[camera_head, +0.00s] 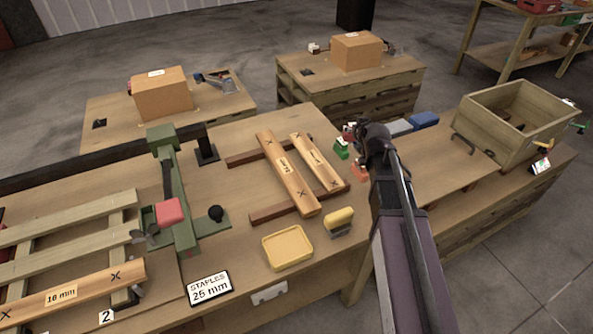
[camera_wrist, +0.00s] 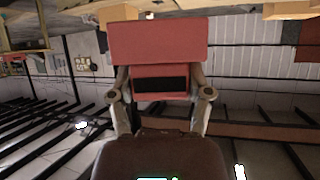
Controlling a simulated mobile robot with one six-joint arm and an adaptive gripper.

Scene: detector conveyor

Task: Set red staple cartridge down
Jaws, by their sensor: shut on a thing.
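The red staple cartridge (camera_wrist: 158,42) fills the upper middle of the wrist view. My gripper (camera_wrist: 160,82) is shut on it, with one finger on each side and a dark slot in the cartridge between them. In the head view my gripper (camera_head: 357,134) is over the far right part of the bench, close to a green block (camera_head: 342,149). Only a small reddish patch shows at its tip there, partly hidden by the wrist. I cannot tell whether the cartridge touches any surface.
An orange-red block (camera_head: 360,172) sits just below my wrist. Grey (camera_head: 400,128) and blue (camera_head: 424,121) blocks lie to the right, before a wooden crate (camera_head: 480,130). Planks (camera_head: 287,172), a yellow tray (camera_head: 287,247) and a yellow-topped tool (camera_head: 339,220) lie left.

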